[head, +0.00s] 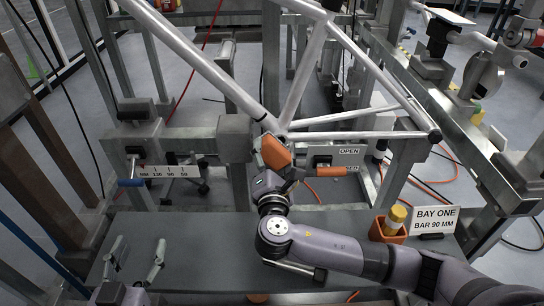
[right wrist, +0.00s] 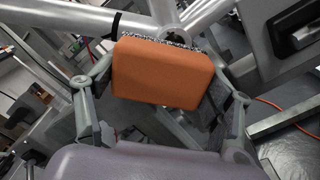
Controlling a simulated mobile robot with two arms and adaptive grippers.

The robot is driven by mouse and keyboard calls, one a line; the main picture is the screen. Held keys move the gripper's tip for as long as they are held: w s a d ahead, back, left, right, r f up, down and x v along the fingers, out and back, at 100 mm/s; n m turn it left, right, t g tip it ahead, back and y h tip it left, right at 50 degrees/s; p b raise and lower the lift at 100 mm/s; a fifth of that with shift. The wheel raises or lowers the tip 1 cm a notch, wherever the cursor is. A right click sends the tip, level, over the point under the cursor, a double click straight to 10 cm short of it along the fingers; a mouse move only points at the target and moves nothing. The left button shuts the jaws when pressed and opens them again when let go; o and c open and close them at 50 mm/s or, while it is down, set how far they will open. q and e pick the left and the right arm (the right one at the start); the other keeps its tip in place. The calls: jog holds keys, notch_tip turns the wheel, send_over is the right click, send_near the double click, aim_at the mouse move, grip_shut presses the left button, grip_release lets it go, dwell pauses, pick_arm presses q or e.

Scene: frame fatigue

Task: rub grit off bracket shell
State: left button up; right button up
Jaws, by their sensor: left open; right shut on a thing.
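The bracket shell (head: 277,127) is at the low junction of the silver frame tubes; it is partly hidden behind an orange block with wiry grey bristles (head: 274,152). My right gripper (head: 270,175) is shut on this brush, with a finger on each side of it in the right wrist view (right wrist: 162,70). The bristles face the shell (right wrist: 172,33); I cannot tell whether they touch it. No grit can be made out. My left gripper (head: 138,250) is open and empty, low at the left over the grey bench.
The grey bench top (head: 190,230) is mostly clear. An orange holder with a yellow-capped item (head: 397,214) and a BAY ONE sign (head: 434,220) stand at its right. A blue-handled clamp with a scale (head: 165,171) and an OPEN plate (head: 348,155) flank the shell.

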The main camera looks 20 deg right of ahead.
aim_at(289, 153)
pick_arm(q)
jog(key=shift+f, duration=0.1)
pick_arm(e)
jog(key=shift+x, duration=0.95)
jog(key=shift+d, duration=0.1)
